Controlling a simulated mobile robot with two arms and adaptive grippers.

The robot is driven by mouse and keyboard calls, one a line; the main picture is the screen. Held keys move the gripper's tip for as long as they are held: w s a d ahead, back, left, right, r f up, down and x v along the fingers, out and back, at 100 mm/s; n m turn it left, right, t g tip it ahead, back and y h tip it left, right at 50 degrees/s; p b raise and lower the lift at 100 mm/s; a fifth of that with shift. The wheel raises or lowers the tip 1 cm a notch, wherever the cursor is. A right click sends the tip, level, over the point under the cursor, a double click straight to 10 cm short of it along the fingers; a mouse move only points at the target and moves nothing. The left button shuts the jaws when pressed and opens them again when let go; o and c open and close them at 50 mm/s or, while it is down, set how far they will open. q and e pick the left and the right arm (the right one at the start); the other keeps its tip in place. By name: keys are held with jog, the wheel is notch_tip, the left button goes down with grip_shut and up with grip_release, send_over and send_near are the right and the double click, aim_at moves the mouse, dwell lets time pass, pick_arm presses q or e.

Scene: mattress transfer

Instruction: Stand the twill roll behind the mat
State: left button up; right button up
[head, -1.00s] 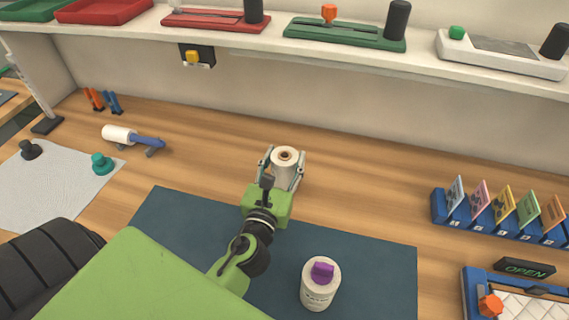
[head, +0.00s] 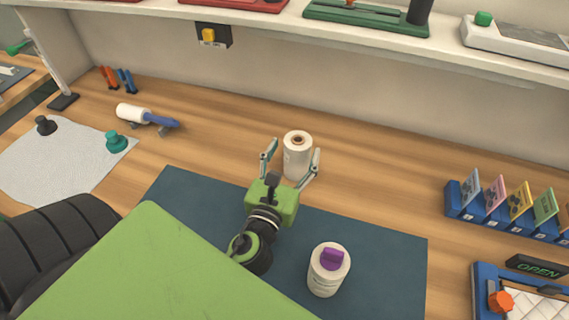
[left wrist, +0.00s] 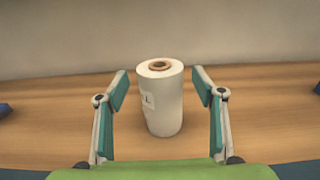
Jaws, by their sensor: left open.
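The twill roll (head: 297,156) is a white cylinder with a brown core. It stands upright on the wooden bench just behind the dark blue mat (head: 385,245). My left gripper (head: 290,162) is open, with its fingers on either side of the roll and apart from it. In the left wrist view the roll (left wrist: 161,100) stands between the two spread fingers, with gaps on both sides and part of a label showing. My right gripper is not in view.
A white container with a purple top (head: 328,270) stands on the mat. A lint roller (head: 146,117) lies at the back left. A blue rack of cards (head: 504,210) is at the right. A shelf (head: 270,20) runs above the back of the bench.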

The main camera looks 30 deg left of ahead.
pick_arm(q)
jog(key=b+v, duration=0.3)
jog(key=v, duration=0.5)
jog(key=shift+s, duration=0.3)
jog(key=shift+d, duration=0.1)
